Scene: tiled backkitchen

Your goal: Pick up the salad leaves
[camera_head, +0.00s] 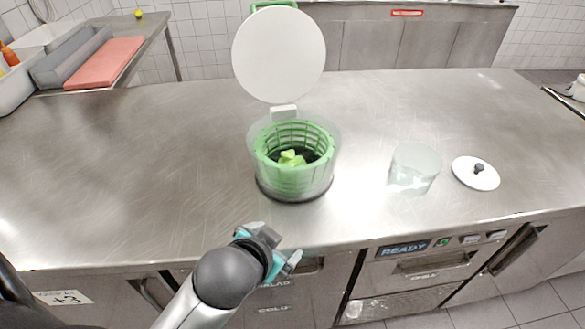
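The light-green salad leaves (291,158) lie inside the green slotted basket (268,146) of a clear salad spinner (262,177) on the steel counter. The spinner's round white lid (279,55) stands hinged up at the back, leaving the basket open from above. My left gripper (273,247) is in front of the spinner, near the counter's front edge, apart from the spinner and the leaves. Its teal-marked fingers look spread, with nothing seen between them. My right gripper is not in view.
A clear container (415,168) stands right of the spinner, beside a round white lid with a dark knob (476,173). The steel counter (130,160) is clear to the left. Drawers and a "READY" panel (404,249) are below its front edge. A red board (105,62) lies at the back left.

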